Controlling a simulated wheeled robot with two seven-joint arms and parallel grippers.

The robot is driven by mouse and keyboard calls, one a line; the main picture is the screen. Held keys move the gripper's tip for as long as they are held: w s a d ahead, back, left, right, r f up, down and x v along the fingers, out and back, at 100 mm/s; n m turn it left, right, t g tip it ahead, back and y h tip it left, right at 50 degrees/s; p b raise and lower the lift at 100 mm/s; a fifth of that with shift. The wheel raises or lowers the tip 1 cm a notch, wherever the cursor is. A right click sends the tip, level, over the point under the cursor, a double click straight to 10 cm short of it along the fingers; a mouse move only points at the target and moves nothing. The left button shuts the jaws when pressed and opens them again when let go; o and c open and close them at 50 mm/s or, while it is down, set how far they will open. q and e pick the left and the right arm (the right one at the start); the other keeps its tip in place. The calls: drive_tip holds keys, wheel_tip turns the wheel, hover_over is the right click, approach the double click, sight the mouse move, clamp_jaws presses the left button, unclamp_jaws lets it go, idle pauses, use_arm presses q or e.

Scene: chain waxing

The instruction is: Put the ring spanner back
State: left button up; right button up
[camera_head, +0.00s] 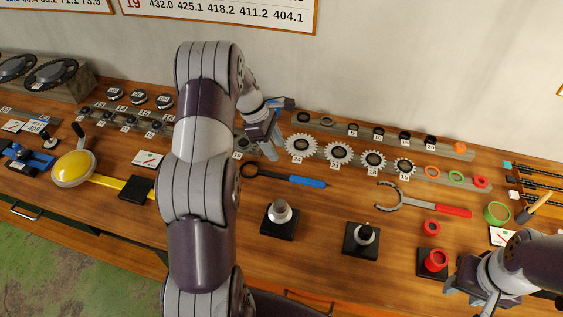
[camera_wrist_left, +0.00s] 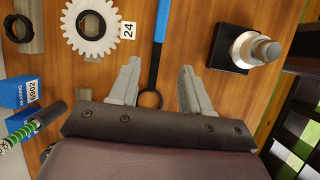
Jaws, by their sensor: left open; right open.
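The ring spanner (camera_head: 308,182) has a blue handle and a dark shaft. It lies on the wooden bench, ring end to the left, handle to the right. My left gripper (camera_head: 262,145) is open and empty over the bench near the ring end. In the left wrist view the spanner's blue handle (camera_wrist_left: 161,25) is at the top, and its shaft and ring show between the spread fingers of my left gripper (camera_wrist_left: 160,66). I cannot tell the height of the fingers above it. My right gripper (camera_head: 474,292) is open at the lower right, partly cut off.
White gears (camera_head: 338,154) stand behind the spanner, close to it. A hook spanner with a red handle (camera_head: 453,211) lies to the right. Black-based posts (camera_head: 279,226) (camera_head: 361,248) stand in front. Bare bench lies between the spanner and the posts.

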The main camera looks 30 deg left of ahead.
use_arm(q)
drive_tip(key=s+d+r+m+y+b, duration=0.1)
drive_tip(key=s+d+r+m+y, duration=0.1)
drive_tip(key=s+d+m, duration=0.5)
drive_tip(key=s+d+r+m+y+b, duration=0.1)
drive_tip(key=s+d+r+m+y, duration=0.1)
drive_tip(key=s+d+m, duration=0.5)
drive_tip(key=s+m, duration=0.5)
drive_tip(key=m, duration=0.1)
drive_tip(key=shift+s+r+m, duration=0.2)
drive_tip(key=shift+r+m, duration=0.05)
drive_tip(key=shift+m, duration=0.15)
drive_tip(key=shift+w, duration=0.15)
drive_tip(key=shift+d, duration=0.15)
